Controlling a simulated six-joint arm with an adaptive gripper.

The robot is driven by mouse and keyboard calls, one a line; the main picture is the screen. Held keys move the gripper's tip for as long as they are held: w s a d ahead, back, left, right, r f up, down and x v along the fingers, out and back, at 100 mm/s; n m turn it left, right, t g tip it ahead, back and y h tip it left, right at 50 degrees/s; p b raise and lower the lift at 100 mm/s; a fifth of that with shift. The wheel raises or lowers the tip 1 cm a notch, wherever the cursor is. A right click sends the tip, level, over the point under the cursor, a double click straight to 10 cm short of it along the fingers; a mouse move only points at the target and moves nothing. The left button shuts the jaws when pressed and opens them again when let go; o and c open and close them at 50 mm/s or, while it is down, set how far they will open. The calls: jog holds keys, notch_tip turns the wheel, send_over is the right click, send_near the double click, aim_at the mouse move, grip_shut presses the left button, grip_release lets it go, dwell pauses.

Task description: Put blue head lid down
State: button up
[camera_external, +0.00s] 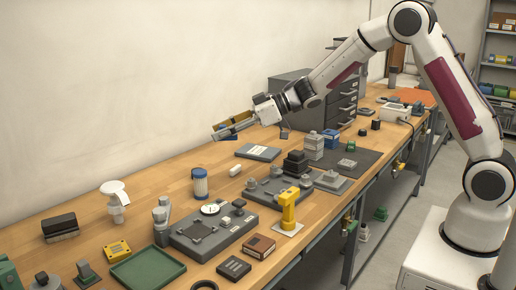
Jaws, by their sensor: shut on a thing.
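My gripper (226,127) is stretched out over the back of the workbench, near the wall. It is shut on the blue head lid (230,129), a small blue piece that shows between its fingers. The fingers hide much of the lid, so its exact tilt is hard to tell. My gripper and the lid appear above the bench top, apart from the parts below.
Grey fixture plates (213,229), a yellow part (288,208) and a green tray (147,270) crowd the front. A drawer cabinet (343,105) stands right of my gripper. Bare wood lies left of the cylinder.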

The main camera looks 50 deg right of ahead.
jog(key=s+a+n+g+y, duration=0.1)
jog(key=s+a, duration=0.1)
jog(key=a, duration=0.9)
jog(key=s+a+n+g+y, duration=0.1)
jog(key=s+a+n+g, duration=0.1)
jog(key=a, duration=0.8)
jog(key=n+g+y, duration=0.2)
send_over(148, 282)
jog(key=shift+f, duration=2.45)
jog(key=shift+w+a+f, duration=0.1)
jog(key=shift+f, duration=3)
jog(key=shift+f, duration=1.85)
jog(key=shift+f, duration=0.75)
